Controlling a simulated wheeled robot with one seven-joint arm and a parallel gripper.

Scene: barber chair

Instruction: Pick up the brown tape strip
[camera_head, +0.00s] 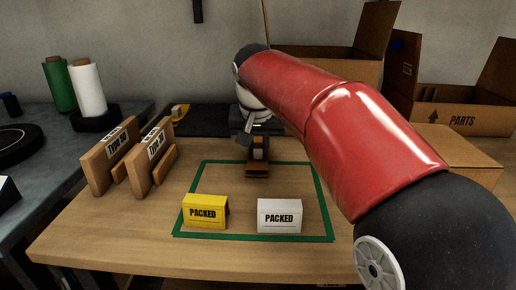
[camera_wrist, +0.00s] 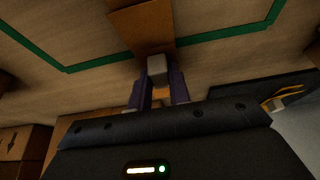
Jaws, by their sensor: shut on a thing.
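The brown tape strip (camera_head: 257,171) is at the back edge of the green-outlined area on the wooden table. In the wrist view the brown strip (camera_wrist: 145,24) extends from the fingertips to the top edge, with a small grey block (camera_wrist: 157,68) at its near end. My gripper (camera_head: 257,152) is above the strip, pointing down. In the wrist view the dark fingers of my gripper (camera_wrist: 157,88) are closed in around the strip's near end. The fingers partly hide the gripped part. I cannot tell whether the strip touches the table.
A yellow PACKED sign (camera_head: 204,212) and a white PACKED sign (camera_head: 279,216) stand at the front of the green outline (camera_head: 328,212). Upright cardboard pieces (camera_head: 110,157) stand at left. A dark mat (camera_head: 205,117) lies behind. A PARTS box (camera_head: 463,118) is at right.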

